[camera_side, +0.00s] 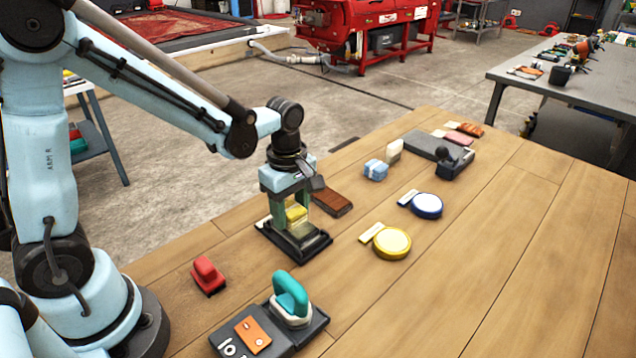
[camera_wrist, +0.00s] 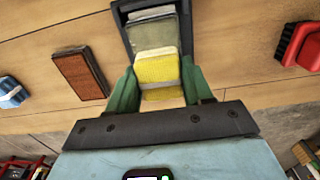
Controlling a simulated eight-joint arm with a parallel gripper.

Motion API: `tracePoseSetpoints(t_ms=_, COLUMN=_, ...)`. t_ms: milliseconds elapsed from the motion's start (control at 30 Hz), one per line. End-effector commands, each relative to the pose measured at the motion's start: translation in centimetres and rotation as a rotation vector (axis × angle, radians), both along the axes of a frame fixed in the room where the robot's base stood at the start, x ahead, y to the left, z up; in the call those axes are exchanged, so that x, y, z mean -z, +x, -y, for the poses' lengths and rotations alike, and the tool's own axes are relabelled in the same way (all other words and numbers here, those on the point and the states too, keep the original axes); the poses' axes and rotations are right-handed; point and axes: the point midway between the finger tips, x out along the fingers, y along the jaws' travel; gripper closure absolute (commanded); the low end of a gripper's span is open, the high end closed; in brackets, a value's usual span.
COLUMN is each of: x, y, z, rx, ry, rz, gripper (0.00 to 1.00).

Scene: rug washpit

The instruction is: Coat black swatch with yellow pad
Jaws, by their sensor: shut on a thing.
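My gripper (camera_side: 297,214) points down with its green fingers shut on the yellow pad (camera_side: 296,213), low over a black tray (camera_side: 318,244). In the wrist view the yellow pad (camera_wrist: 157,67) sits between the fingers (camera_wrist: 158,82). Past it a grey-olive surface (camera_wrist: 155,33) with a pale far strip lies inside the black tray frame (camera_wrist: 121,28). I cannot tell whether that surface is the black swatch or whether the pad touches it. A round yellow tin (camera_side: 392,243) with a pale card lies to the right of the tray.
A brown block (camera_side: 332,203) lies close behind the tray; a red-handled block (camera_side: 208,274) is left. A teal-handled block (camera_side: 291,296) stands in front on a dark base. A blue round tin (camera_side: 427,206) and a blue-white block (camera_side: 376,170) lie farther back. The table's right side is clear.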

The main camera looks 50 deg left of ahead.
Motion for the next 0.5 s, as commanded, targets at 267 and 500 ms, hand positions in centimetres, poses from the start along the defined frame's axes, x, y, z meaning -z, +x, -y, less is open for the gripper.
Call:
tracePoseSetpoints(t_ms=267, x=0.0, y=0.0, z=2.6, rx=0.004, ry=-0.001, rz=0.0, gripper=0.78)
tracePoseSetpoints(t_ms=500, x=0.0, y=0.0, z=4.8, rx=0.003, ry=-0.001, rz=0.0, gripper=0.78)
